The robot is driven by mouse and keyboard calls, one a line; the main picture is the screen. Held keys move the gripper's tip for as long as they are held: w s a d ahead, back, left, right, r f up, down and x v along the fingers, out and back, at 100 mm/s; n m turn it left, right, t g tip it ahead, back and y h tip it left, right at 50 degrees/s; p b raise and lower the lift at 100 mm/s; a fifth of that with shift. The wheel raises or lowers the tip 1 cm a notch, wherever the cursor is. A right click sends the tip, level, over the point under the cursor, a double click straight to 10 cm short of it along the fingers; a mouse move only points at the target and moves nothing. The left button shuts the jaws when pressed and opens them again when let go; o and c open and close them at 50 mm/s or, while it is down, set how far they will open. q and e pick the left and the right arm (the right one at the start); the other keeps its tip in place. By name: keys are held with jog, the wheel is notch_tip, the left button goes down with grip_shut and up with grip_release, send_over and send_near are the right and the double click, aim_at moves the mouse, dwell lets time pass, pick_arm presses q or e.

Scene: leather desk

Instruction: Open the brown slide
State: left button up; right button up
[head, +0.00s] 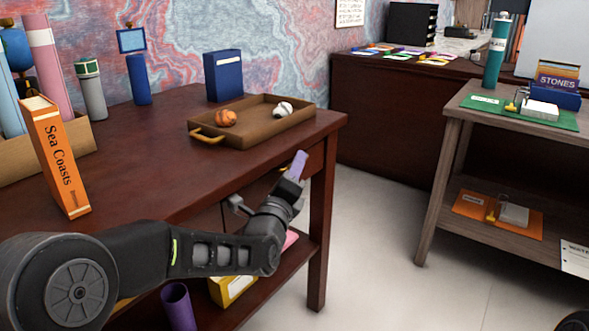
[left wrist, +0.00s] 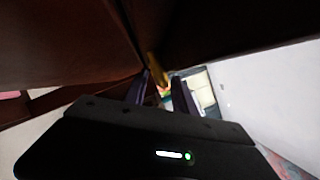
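The brown front (head: 316,158) under the desk top's near edge seems to be the slide. It looks closed, and my left arm covers part of it. My left gripper (head: 297,168) is at this front, just below the desk edge; one purple-grey finger shows in the head view. In the left wrist view my left gripper (left wrist: 160,88) has its two fingers apart. A small brass-coloured handle (left wrist: 154,68) shows at the fingertips, below dark brown wood (left wrist: 220,30). I cannot tell whether the fingers touch it. My right gripper does not show.
On the desk (head: 165,165) stand a brown tray (head: 258,136) with two balls, an orange book (head: 55,160) and a blue box (head: 223,76). A desk leg (head: 318,240) stands right of my gripper. Open floor (head: 370,260) lies right, before a shelf unit (head: 440,180).

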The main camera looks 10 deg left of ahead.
pick_arm(q)
jog(key=shift+c, duration=0.4)
grip_shut()
jog(key=shift+f, duration=0.1)
